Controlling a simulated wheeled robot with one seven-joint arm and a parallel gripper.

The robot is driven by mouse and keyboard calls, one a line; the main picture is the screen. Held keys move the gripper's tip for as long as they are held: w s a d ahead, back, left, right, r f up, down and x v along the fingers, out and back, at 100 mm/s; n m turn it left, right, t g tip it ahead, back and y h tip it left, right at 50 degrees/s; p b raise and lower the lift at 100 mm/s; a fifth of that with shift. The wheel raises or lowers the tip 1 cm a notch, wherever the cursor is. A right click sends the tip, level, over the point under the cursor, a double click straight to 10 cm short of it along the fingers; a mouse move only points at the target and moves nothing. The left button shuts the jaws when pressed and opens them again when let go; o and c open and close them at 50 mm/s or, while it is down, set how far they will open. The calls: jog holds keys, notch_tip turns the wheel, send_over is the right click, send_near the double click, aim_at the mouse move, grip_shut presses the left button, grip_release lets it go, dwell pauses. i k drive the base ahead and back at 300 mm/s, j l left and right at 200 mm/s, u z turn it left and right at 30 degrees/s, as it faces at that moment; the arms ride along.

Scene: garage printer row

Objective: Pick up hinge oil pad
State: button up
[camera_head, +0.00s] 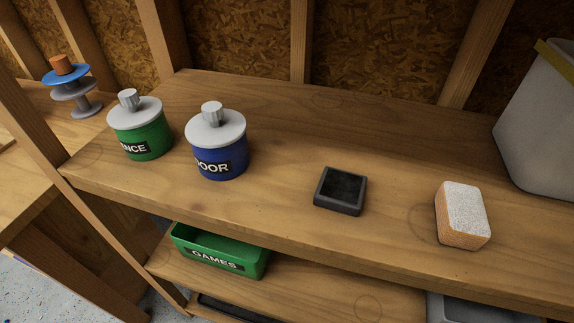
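A small square black pad in a shallow dark case (340,191) lies on the wooden shelf top, right of centre and near the front edge. It is the thing that best fits the hinge oil pad, but no label shows on it. Its top face is dark and slightly sunken inside a raised rim. Nothing covers it or touches its sides. My gripper is not in view.
A blue can (217,146) and a green can (140,129) stand left of the pad. A white-and-orange sponge block (463,215) lies to its right. A grey bin (540,130) stands far right. A green GAMES box (217,254) sits on the lower shelf (330,292).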

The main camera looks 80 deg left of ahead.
aim_at(340, 191)
jog(key=u, duration=1.95)
jog(key=j+z, duration=0.1)
jog(key=z, duration=0.4)
jog(key=j+z, duration=0.1)
jog(key=z, duration=0.35)
jog(key=k+z, duration=0.1)
jog(key=z, duration=0.4)
jog(key=k+j, duration=0.3)
jog(key=k+j+z, duration=0.05)
jog(key=k, duration=0.05)
